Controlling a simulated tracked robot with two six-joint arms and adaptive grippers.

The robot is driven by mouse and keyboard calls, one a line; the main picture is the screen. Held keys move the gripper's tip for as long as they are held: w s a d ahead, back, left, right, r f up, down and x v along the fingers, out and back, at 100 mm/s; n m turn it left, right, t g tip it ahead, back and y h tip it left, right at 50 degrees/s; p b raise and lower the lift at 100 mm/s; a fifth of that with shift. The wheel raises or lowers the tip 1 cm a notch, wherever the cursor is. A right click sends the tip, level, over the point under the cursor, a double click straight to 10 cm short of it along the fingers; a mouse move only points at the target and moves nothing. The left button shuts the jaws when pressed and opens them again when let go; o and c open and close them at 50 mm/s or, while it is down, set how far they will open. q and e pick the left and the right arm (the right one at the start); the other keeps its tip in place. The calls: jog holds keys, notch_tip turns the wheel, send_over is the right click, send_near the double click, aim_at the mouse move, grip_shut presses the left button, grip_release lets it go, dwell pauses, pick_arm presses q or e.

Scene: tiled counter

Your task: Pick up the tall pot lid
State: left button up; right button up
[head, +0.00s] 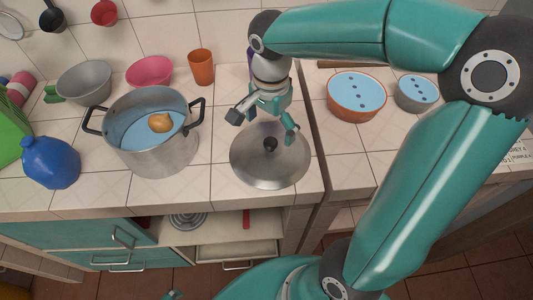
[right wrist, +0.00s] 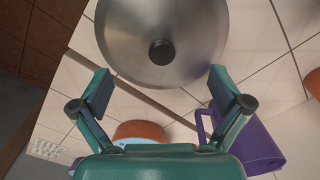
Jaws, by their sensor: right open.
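The pot lid (head: 262,168) is a round, shiny metal lid with a black knob (head: 270,144). It lies on the tiled counter, right of the metal pot. My right gripper (head: 264,127) is open above the far part of the lid, its fingers spread on either side of the knob. In the right wrist view the lid (right wrist: 150,65) with its black knob (right wrist: 162,52) lies ahead of the two open fingers (right wrist: 160,92), with nothing between them.
A two-handled metal pot (head: 152,155) with blue liquid and an orange-brown item stands left of the lid. An orange cup (head: 201,68) and a pink bowl (head: 149,72) stand behind. A purple mug (right wrist: 250,148) is near the right gripper. A gap splits the counter right of the lid.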

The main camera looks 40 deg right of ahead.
aim_at(270, 142)
jog(key=shift+w+d+f+p, duration=0.1)
jog(key=shift+d+f+p, duration=0.05)
jog(key=shift+f, duration=1.6)
jog(key=shift+w+d+f+p, duration=0.1)
jog(key=shift+f+p, duration=0.05)
jog(key=shift+f, duration=1.6)
jog(key=shift+s, duration=0.1)
jog(key=c, duration=1.6)
grip_shut()
jog(key=shift+f, duration=0.1)
